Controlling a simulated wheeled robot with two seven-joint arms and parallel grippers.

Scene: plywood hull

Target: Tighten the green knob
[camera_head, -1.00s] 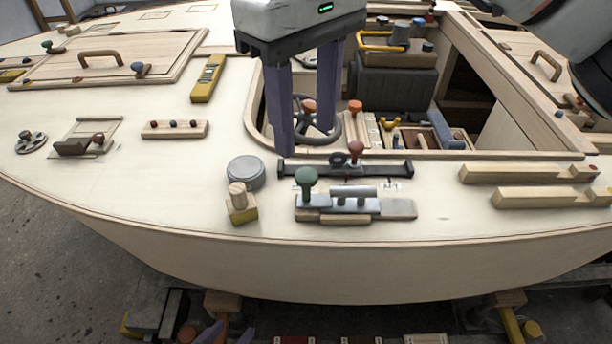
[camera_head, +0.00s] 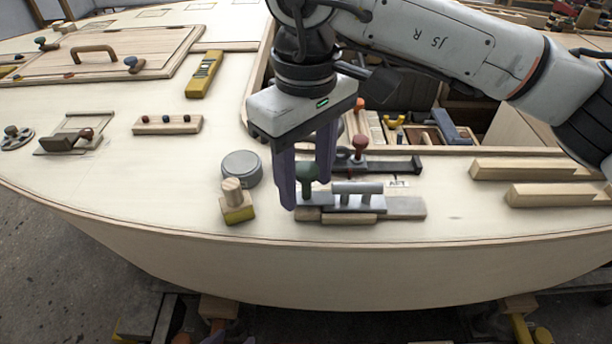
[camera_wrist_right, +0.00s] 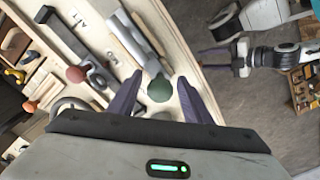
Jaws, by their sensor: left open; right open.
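The green knob (camera_head: 307,174) stands upright at the left end of a metal slide plate (camera_head: 405,207) near the hull's front edge. My right gripper (camera_head: 307,194) is open, pointing down, with one finger on either side of the knob. The right wrist view shows the green knob (camera_wrist_right: 159,88) between the two spread purple fingers (camera_wrist_right: 163,78), with gaps beside it. My left gripper (camera_wrist_right: 214,58) shows in the right wrist view, open and empty, beyond the hull edge over the floor.
A red knob (camera_head: 360,142) on a dark bar stands just behind the plate. A round grey tin (camera_head: 242,168) and a wooden peg on a yellow block (camera_head: 236,205) are at the left. Wooden wedges (camera_head: 540,170) lie at the right.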

